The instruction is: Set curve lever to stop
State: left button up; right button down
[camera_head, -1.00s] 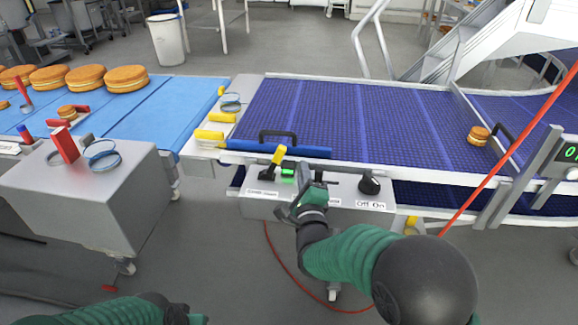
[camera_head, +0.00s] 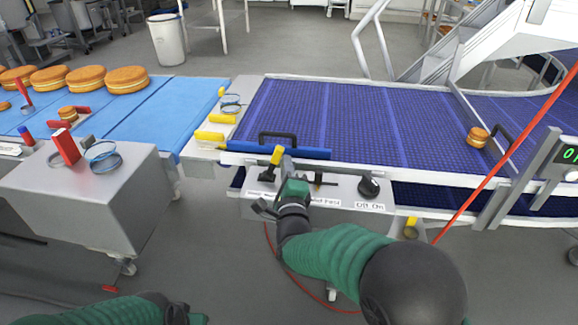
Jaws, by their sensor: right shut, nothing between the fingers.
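The grey control box (camera_head: 345,192) at the front of the blue conveyor carries several controls. A lever with a yellow grip (camera_head: 277,156) stands on its left part, tilted slightly right. A small dark lever (camera_head: 318,179) is in the middle, and a black knob (camera_head: 369,187) is on the right above an "Off On" label. The other labels are too small or covered to read, so I cannot tell which is the curve lever. My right gripper (camera_head: 287,168) is shut and empty, between the yellow lever and the dark lever; contact is unclear. My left gripper (camera_head: 186,316) is barely visible at the bottom edge.
A blue bar with a black handle (camera_head: 278,136) lies along the conveyor's front edge. A second grey box (camera_head: 95,190) with a red lever stands at left. A burger-like round (camera_head: 479,136) sits on the belt.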

aim_at(277, 155)
jog(key=a+r+n+p, duration=0.2)
jog(key=n, duration=0.1)
jog(key=shift+w+a+g, duration=0.15)
jog(key=shift+w+g, duration=0.05)
jog(key=shift+g, duration=0.1)
jog(key=n, duration=0.1)
jog(key=a+p, duration=0.1)
jog(key=a+n+p, duration=0.1)
jog(key=shift+w+r+n+g, duration=0.2)
jog(key=shift+r+n+g, duration=0.05)
jog(key=shift+n+g, duration=0.05)
jog(key=shift+w+a+f+n+g+p, duration=0.15)
jog(key=shift+a+n+g+p, duration=0.15)
jog(key=shift+a+n+p, duration=0.45)
jog(key=shift+w+a+n, duration=0.1)
jog(key=shift+a+n, duration=0.15)
jog(key=shift+a, duration=0.35)
